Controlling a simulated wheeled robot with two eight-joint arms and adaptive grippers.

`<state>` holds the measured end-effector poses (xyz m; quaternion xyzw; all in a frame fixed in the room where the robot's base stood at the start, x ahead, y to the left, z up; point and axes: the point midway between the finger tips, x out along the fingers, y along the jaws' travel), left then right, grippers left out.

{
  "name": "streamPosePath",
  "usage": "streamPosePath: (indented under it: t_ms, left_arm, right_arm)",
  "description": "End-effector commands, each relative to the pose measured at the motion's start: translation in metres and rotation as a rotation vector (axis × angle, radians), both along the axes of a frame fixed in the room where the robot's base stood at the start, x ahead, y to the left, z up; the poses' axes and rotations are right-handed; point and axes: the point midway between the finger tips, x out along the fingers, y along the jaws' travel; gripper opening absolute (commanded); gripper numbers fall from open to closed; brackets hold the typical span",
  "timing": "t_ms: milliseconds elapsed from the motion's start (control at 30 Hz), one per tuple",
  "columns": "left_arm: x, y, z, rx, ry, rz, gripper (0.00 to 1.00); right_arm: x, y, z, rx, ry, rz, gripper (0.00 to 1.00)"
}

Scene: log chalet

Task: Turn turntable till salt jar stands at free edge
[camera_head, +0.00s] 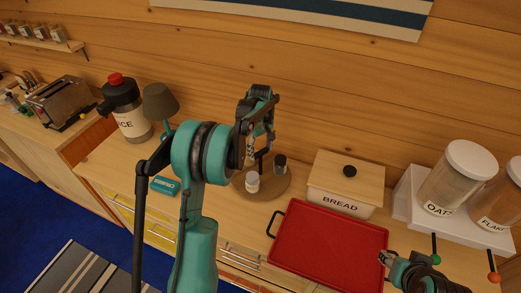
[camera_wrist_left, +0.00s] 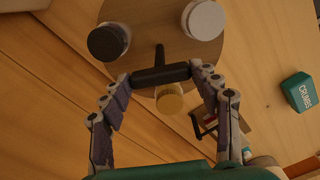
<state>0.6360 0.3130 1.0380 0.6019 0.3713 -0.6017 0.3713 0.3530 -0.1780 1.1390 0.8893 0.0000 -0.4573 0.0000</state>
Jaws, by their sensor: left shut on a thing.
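The round wooden turntable (camera_head: 272,187) stands on the counter against the log wall. It also shows in the left wrist view (camera_wrist_left: 150,20), with a dark post and crossbar handle (camera_wrist_left: 160,75). My left gripper (camera_head: 260,140) is above it, its fingers closed on the crossbar's two ends. The turntable carries a dark-lidded jar (camera_wrist_left: 106,42), a white-lidded jar (camera_wrist_left: 204,20) and a yellowish-lidded jar (camera_wrist_left: 169,98), the last partly under the handle. No jar label is readable, so I cannot tell which is salt. My right gripper (camera_head: 384,258) is at the red tray's right edge, its opening unclear.
A red tray (camera_head: 325,250) lies in front of the bread box (camera_head: 345,180). A teal crumbs box (camera_wrist_left: 301,92) lies left of the turntable in the head view. Large canisters (camera_head: 458,178) stand at right.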

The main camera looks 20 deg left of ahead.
Motion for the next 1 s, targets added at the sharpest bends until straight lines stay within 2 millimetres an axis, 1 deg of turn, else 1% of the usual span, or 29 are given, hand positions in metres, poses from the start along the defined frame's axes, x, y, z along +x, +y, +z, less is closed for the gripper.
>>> streamPosePath:
  t_ms: [100,133,200,500,567,633,767,1000]
  left_arm:
    - [-0.001,-0.001,-0.001,-0.001,0.002,-0.001,0.1]
    - [-0.001,-0.001,-0.001,-0.001,0.002,-0.001,0.67]
    - [0.0,-0.001,-0.001,-0.001,0.002,-0.001,0.83]
    - [0.0,0.0,0.0,-0.001,0.0,-0.001,0.83]
    - [0.0,0.0,0.003,0.0,0.0,-0.001,0.83]
    - [0.0,0.0,0.01,0.0,0.0,-0.001,0.83]
    - [0.0,0.0,0.033,0.0,0.0,-0.001,0.83]
    - [0.0,0.0,0.086,-0.001,0.0,-0.001,0.83]
  right_arm:
    - [0.0,0.0,0.0,0.0,0.0,0.0,0.4]
    - [0.0,0.0,0.0,0.0,0.0,0.0,0.4]
    - [0.0,0.0,0.0,0.0,0.0,0.0,0.4]
    - [0.0,0.0,0.0,0.0,0.0,0.0,0.4]
    - [0.0,0.0,0.0,0.0,0.0,0.0,0.4]
    - [0.0,0.0,0.0,0.0,0.0,0.0,0.4]
    - [0.0,0.0,0.0,0.0,0.0,0.0,0.4]
    - [0.0,0.0,0.0,0.0,0.0,0.0,0.4]
